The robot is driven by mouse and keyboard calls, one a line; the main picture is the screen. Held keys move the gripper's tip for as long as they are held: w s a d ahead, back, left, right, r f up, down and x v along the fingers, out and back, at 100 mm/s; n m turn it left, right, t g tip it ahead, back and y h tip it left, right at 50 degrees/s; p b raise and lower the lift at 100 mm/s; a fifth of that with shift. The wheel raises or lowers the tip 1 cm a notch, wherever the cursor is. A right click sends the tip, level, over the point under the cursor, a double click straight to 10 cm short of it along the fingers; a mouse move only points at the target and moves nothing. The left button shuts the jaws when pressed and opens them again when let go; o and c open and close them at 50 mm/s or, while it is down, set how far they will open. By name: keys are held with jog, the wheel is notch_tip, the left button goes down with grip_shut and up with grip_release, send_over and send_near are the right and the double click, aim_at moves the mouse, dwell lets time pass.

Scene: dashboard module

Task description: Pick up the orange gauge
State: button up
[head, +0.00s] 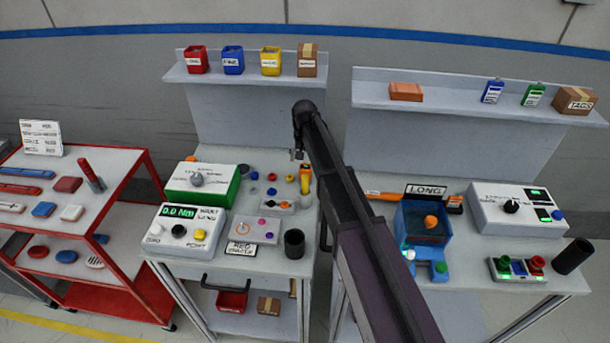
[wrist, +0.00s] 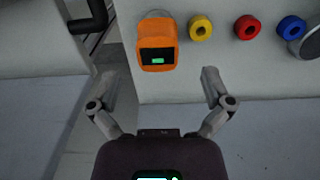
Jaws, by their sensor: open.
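The orange gauge (wrist: 158,47) is a blocky orange body with a dark face and a small green display. In the wrist view it is on the light worktop, just beyond my fingertips and roughly centred between them. In the head view the gauge (head: 305,179) appears at the back right of the middle bench, just below my gripper (head: 297,155). My gripper (wrist: 160,82) is open, its two fingers spread wide and nothing between them. The gauge appears apart from both fingers. The height gap is hard to judge.
A yellow ring (wrist: 201,27), red ring (wrist: 247,27) and blue ring (wrist: 291,27) stand in a row beside the gauge. A black cup (head: 294,243) is near the bench's right front. A gap separates this bench from the right one. An upright panel (head: 240,115) rises behind.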

aim_at(305, 167)
jog(key=shift+d+f+b, duration=0.15)
jog(key=shift+f+b, duration=1.6)
jog(key=shift+f, duration=0.25)
jog(key=c, duration=1.3)
